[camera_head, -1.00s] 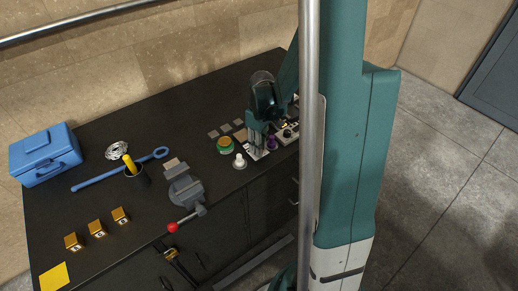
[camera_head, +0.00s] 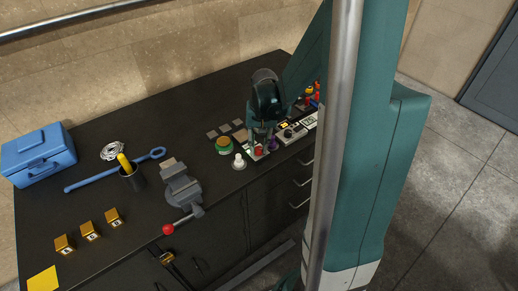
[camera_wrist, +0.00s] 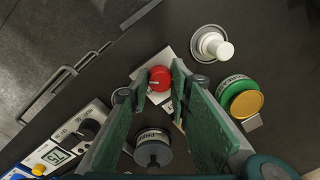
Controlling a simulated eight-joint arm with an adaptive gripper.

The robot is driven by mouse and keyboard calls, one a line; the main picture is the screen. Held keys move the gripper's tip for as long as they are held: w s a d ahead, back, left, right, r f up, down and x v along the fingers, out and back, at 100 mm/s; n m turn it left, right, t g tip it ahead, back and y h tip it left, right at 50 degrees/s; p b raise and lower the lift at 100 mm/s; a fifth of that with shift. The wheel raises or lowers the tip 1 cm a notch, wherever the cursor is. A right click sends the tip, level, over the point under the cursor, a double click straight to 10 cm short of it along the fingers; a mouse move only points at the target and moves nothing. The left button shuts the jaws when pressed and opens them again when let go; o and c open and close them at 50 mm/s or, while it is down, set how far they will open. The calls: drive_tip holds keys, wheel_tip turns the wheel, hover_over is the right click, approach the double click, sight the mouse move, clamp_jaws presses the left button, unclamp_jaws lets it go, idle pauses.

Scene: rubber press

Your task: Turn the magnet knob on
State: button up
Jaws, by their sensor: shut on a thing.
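A small red knob (camera_wrist: 160,78) sits on a white plate (camera_wrist: 168,60) in the wrist view; I cannot read its label. My gripper (camera_wrist: 161,82) points down, its fingertips on either side of the red knob, shut on it. In the head view my gripper (camera_head: 262,146) is over the front edge area of the black bench (camera_head: 110,160). The red knob (camera_head: 258,151) shows low between the fingers. How far the knob is turned is hard to tell.
A vise (camera_head: 181,190) stands to the left.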

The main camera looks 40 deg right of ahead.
sight(260, 150)
drive_tip(key=m, duration=0.3)
drive_tip(key=shift+m+b, duration=0.3)
drive_tip(key=shift+b, duration=0.1)
idle(0.3)
drive_tip(key=o, duration=0.9)
drive_tip(key=shift+r, duration=0.1)
drive_tip(key=shift+s+d+r, duration=0.1)
drive_tip(key=shift+s+r, duration=0.05)
drive_tip(key=shift+r, duration=2.85)
drive_tip(key=shift+s+d+r, duration=0.1)
drive_tip(key=shift+s+r, duration=0.05)
drive_tip(key=shift+r, duration=2.8)
drive_tip(key=shift+a, duration=0.1)
